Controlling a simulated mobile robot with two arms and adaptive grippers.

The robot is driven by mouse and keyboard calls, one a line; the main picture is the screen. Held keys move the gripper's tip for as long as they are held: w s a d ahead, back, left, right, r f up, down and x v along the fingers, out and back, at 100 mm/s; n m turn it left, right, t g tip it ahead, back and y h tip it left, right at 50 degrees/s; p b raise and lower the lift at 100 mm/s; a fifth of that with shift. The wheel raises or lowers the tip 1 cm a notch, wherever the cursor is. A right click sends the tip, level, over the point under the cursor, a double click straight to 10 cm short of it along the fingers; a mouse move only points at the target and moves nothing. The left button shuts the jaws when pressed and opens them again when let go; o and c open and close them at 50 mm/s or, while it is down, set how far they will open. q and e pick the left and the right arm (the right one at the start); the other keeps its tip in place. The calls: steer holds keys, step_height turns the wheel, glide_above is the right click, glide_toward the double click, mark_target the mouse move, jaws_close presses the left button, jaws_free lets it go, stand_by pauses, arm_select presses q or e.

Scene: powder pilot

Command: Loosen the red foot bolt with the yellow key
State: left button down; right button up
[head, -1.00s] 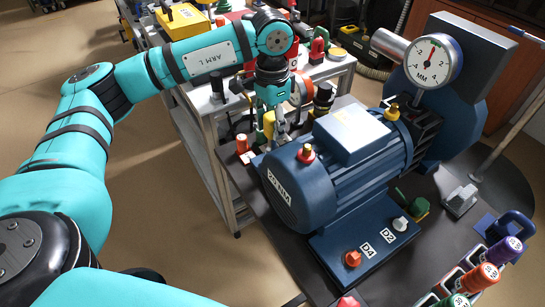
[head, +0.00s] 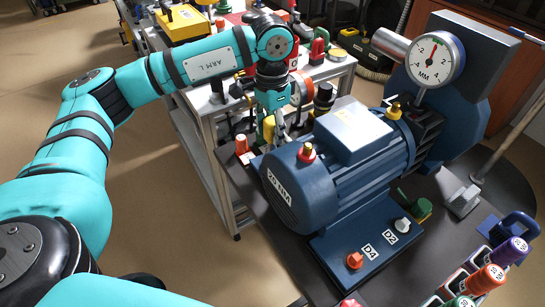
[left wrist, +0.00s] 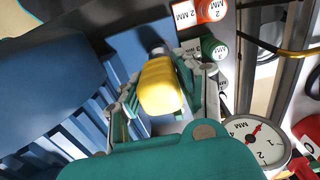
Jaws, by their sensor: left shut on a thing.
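My left gripper (head: 272,123) is at the far left side of the blue motor (head: 310,190). It is shut on the yellow key (head: 268,129), whose yellow block also shows between the fingers in the left wrist view (left wrist: 161,85). A grey metal part shows beyond the key's far end, above the blue base; I cannot tell whether they touch. A white bolt (head: 401,225) stands by the D2 label. My right gripper is not in view.
Coloured numbered cylinders (head: 486,279) stand at the lower right.

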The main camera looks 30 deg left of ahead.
arm_select(q)
steer(key=shift+f, duration=0.15)
steer(key=c, duration=0.8)
jaws_free()
